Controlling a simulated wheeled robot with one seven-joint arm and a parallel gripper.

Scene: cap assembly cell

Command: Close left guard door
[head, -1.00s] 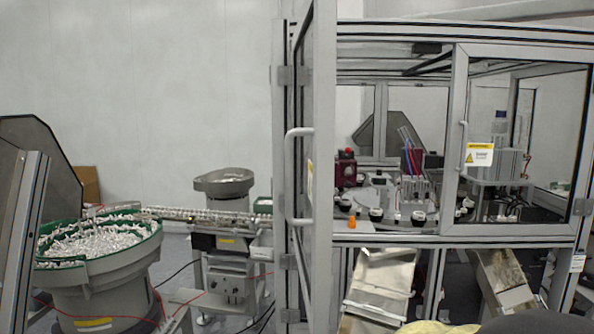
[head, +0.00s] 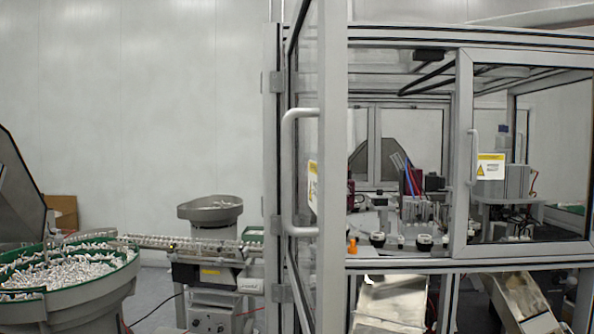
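The left guard door (head: 333,170) stands open in the head view, swung out toward me and seen nearly edge-on. Its white handle (head: 287,170) is on the left side of the door's grey frame. Hinges join the door to the cell's post (head: 272,180). The opening to the right of the door shows the inside of the cell. My gripper is not in view.
The right guard door (head: 522,155) is shut, with a yellow warning label. Inside are a round table with black-and-white fixtures (head: 377,239) and an orange part (head: 351,246). A bowl feeder (head: 75,275) full of white parts and a smaller feeder (head: 210,210) stand left.

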